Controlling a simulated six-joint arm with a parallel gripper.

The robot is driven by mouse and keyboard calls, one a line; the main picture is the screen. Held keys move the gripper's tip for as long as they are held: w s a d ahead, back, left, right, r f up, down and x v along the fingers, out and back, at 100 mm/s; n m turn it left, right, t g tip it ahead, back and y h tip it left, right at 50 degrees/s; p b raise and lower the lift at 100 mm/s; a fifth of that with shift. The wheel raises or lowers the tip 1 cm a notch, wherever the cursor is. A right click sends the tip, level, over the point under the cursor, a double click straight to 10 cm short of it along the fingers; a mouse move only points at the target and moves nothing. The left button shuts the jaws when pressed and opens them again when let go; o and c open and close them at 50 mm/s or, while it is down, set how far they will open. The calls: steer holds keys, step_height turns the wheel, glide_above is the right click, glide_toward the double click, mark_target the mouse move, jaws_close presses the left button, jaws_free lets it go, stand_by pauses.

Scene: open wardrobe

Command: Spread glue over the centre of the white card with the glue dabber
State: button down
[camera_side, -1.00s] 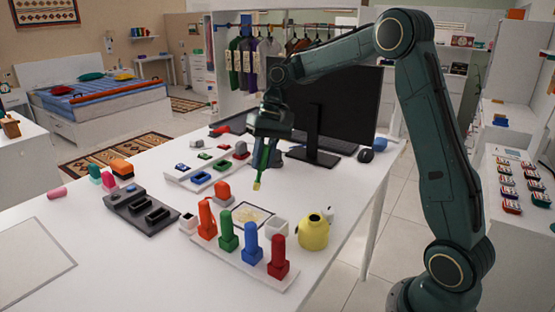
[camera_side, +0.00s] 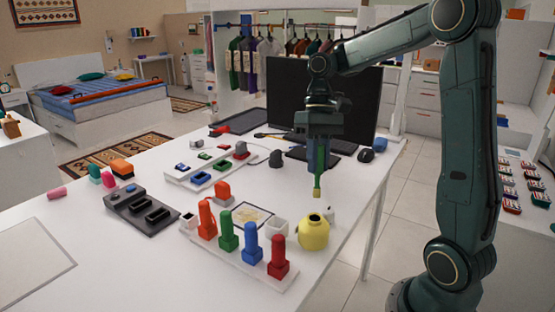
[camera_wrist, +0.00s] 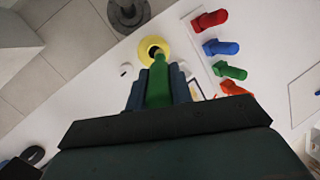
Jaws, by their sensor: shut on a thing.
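My gripper (camera_side: 319,143) is shut on the green glue dabber (camera_side: 320,158), which hangs upright with its yellowish tip down. The tip is just above the open mouth of the round yellow glue pot (camera_side: 313,235), apart from it in the side view. In the wrist view the green dabber (camera_wrist: 158,88) sits between the fingers, and its end overlaps the mouth of the yellow pot (camera_wrist: 144,50). A flat white card with a thin outline (camera_side: 35,265) lies at the table's front left, far from my gripper. It partly shows at the wrist view's right edge (camera_wrist: 306,95).
A row of coloured pegs (camera_side: 228,232) stands on a white base left of the pot. A white cup (camera_side: 277,228) and a small framed picture (camera_side: 250,215) are close by. A dark slotted block (camera_side: 143,212) lies between these and the card. The monitor (camera_side: 350,105) stands behind.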

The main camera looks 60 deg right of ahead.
mark_target(316, 181)
steer(key=shift+f, duration=2.85)
steer(key=shift+f, duration=0.65)
steer(key=shift+r, duration=0.2)
steer(key=shift+r, duration=3.35)
steer(key=shift+w, duration=0.1)
